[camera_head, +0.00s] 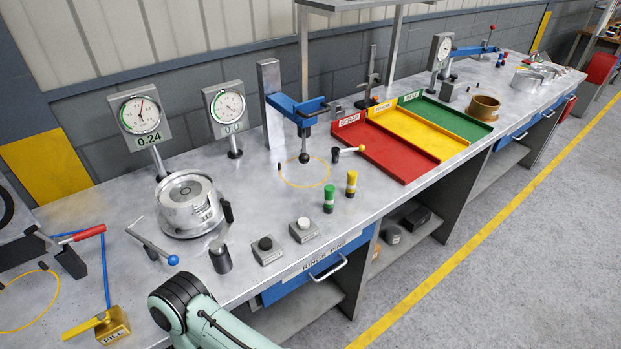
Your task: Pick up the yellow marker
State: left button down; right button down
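The yellow marker (351,183) is a short yellow cylinder with a dark lower end. It stands upright on the metal workbench (300,205), near the front edge. A similar green marker (328,199) stands upright just to its left, a small gap apart. Nothing touches or covers the yellow marker. A pale green and black link of one of my arms shows at the bottom, left of centre. Neither of my grippers is in view.
Red (385,158), yellow and green trays stand to the right. Two button boxes (267,250) and a round metal fixture (188,212) stand to the left.

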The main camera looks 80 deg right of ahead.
aim_at(352, 175)
jog(key=z, duration=3.1)
jog(key=l+u, duration=0.2)
jog(key=u, duration=0.25)
jog(key=i+l+u, duration=0.1)
jog(key=u, duration=0.4)
jog(key=l+u, duration=0.3)
jog(key=u, duration=0.15)
jog(key=k+l+u, duration=0.15)
jog(key=l, duration=0.2)
jog(key=l+u, duration=0.2)
jog(key=l, duration=0.15)
jog(key=k+l+u, duration=0.15)
jog(key=k+l, duration=0.05)
jog(key=l, duration=0.1)
